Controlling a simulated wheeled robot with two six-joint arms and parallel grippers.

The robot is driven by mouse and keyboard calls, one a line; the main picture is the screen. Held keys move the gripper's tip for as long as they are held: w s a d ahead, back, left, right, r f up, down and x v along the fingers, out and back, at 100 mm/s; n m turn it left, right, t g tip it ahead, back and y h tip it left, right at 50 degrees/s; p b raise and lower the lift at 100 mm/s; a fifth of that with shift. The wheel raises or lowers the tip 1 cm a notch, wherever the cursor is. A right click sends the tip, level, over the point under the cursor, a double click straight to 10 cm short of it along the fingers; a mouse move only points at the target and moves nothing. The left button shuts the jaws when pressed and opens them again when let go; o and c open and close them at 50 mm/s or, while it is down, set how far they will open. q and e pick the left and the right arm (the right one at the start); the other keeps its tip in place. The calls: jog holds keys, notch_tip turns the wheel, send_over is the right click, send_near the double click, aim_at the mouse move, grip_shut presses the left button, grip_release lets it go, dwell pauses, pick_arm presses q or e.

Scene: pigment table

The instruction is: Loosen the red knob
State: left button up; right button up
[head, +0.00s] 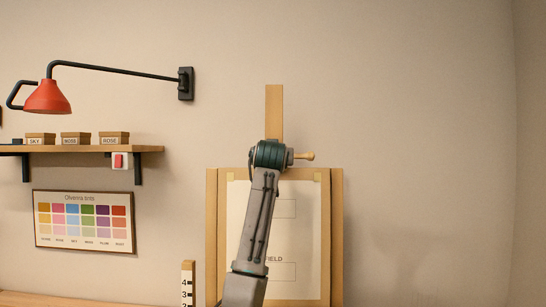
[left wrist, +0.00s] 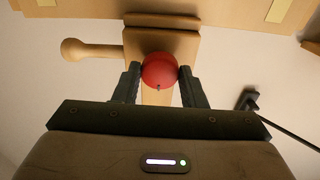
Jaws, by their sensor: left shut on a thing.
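The red knob (left wrist: 159,71) is a round ball in the left wrist view, in front of a wooden block (left wrist: 163,45) on the easel. My left gripper (left wrist: 158,82) is shut on it, with one dark finger on each side. In the head view my left arm covers the knob. A wooden peg handle (left wrist: 90,51) sticks out sideways from the block, and it also shows in the head view (head: 305,156). My right gripper is in neither view.
The easel (head: 336,230) holds a pale sheet with printed boxes (head: 315,245) behind my arm. A red wall lamp (head: 48,97), a shelf (head: 150,149) with small labelled boxes and a colour chart (head: 84,221) are at the left. The wall at the right is bare.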

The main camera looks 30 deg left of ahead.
pick_arm(q)
jog(key=shift+s+a+r+m+h+p, duration=0.1)
jog(key=shift+m+h+p, duration=0.35)
jog(key=shift+m+p, duration=2.85)
jog(key=shift+a+r+m+h+p, duration=0.1)
jog(key=shift+m+h+p, duration=0.8)
jog(key=shift+m, duration=4.3)
jog(key=shift+y+p, duration=0.45)
jog(key=o, duration=1)
jog(key=shift+d, duration=0.1)
jog(key=shift+f, duration=0.1)
